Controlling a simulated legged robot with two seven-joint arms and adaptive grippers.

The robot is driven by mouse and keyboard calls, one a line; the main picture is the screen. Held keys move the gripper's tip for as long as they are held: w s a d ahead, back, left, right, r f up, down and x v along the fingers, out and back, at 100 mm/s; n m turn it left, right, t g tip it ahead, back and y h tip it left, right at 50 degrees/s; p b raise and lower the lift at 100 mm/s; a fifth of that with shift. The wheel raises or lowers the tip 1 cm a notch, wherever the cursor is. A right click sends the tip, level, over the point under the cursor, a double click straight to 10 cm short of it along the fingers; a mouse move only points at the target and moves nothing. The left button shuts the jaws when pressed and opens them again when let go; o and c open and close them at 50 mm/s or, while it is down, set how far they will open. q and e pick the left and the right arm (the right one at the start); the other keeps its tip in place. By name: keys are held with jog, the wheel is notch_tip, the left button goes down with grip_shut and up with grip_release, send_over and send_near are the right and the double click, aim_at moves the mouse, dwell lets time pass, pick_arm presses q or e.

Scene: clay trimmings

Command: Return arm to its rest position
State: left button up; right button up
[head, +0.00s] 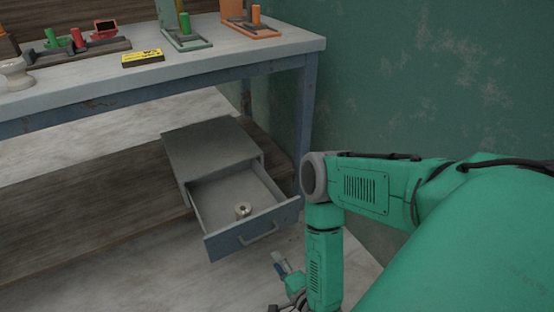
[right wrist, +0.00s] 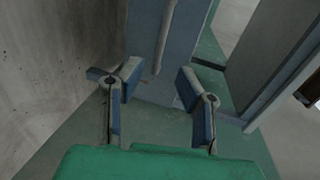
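My right arm is green and comes in from the right in the head view, with its forearm hanging down. My right gripper (head: 281,265) shows only in part at the bottom, in front of and below the open drawer (head: 222,246). In the right wrist view my right gripper (right wrist: 157,84) has its two blue-grey fingers spread apart with nothing between them. The drawer front (right wrist: 145,60) with its upright-looking handle (right wrist: 166,35) shows beyond the fingers. My left gripper is not in view.
A small ring-shaped metal piece (head: 242,210) lies in the drawer of the grey cabinet (head: 212,146). The green wall (head: 430,80) is behind my right arm.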

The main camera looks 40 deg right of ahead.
dwell(0.3)
jog(key=s+a+n+g+y, duration=0.1)
jog(key=a+n+g+y, duration=0.4)
jog(key=a+n, duration=0.4)
jog(key=s+r+n+g, duration=0.2)
jog(key=s+n+g, duration=0.3)
jog(key=s+n, duration=0.1)
jog(key=s+d+r+n+g+h, duration=0.2)
jog(key=s+d+r+n+g, duration=0.4)
jog(key=s, duration=0.3)
notch_tip(320, 180, up, 13)
jog(key=a+t+p, duration=0.1)
jog(key=p, duration=1.1)
jog(key=shift+y+p, duration=0.3)
jog(key=shift+p, duration=0.1)
